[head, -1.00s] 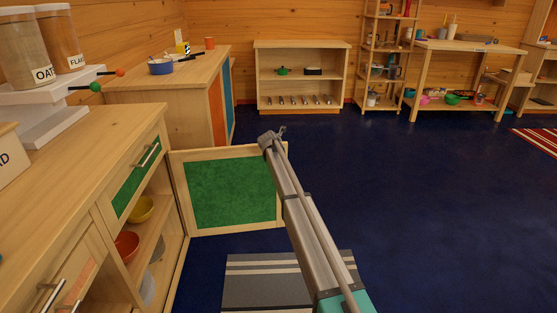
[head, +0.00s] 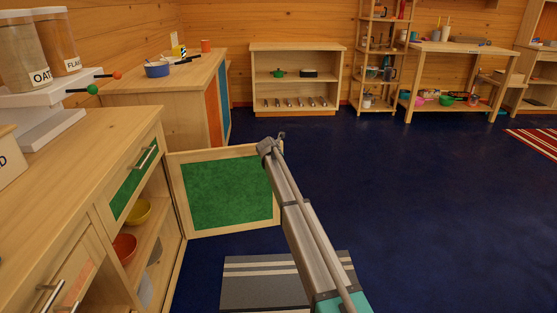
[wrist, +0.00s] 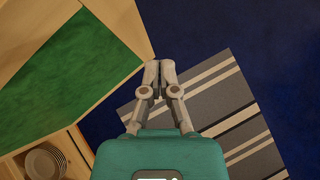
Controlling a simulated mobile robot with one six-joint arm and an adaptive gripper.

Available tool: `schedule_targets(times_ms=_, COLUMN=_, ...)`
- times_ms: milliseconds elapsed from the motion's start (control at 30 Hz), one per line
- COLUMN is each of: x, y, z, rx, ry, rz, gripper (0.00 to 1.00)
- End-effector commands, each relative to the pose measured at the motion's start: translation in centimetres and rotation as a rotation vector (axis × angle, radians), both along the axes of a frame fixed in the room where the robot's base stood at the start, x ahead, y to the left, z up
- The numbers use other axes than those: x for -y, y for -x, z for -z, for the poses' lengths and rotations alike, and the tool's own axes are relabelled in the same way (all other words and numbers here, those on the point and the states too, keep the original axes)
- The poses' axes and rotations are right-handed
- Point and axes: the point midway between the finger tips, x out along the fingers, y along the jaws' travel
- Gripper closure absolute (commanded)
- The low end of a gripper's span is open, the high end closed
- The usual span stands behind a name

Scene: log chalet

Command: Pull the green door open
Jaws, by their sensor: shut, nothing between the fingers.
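The green door (head: 225,193), a green panel in a pale wood frame, stands wide open, swung out from the left cabinet at roughly a right angle. The shelves behind it are exposed. It also shows in the wrist view (wrist: 75,72), at the upper left. My gripper (head: 281,136) is at the top of the door's free edge in the head view, and my arm covers part of that edge. In the wrist view my gripper (wrist: 160,66) is shut and empty, over the floor just right of the door's edge. I cannot tell whether it touches the door.
Bowls, including a yellow bowl (head: 138,211) and a red bowl (head: 124,248), sit inside the cabinet. A green drawer front (head: 134,180) is beside the opening. A striped grey mat (head: 262,284) lies before the door. Blue floor (head: 430,210) is clear to the right.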

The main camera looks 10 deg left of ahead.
Motion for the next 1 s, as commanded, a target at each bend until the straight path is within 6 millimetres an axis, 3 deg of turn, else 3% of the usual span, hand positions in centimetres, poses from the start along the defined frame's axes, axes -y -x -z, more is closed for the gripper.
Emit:
schedule_targets(times_ms=33, x=0.2, y=0.5, z=-1.0, rx=0.001, ry=0.000, rz=-0.001, gripper=1.00)
schedule_targets(times_ms=600, x=2.2, y=4.7, z=-5.7, rx=0.000, ry=-0.001, rz=-0.001, gripper=1.00)
schedule_targets(times_ms=1000, x=3.0, y=6.1, z=-7.1, rx=0.000, ry=0.000, rz=0.000, gripper=1.00)
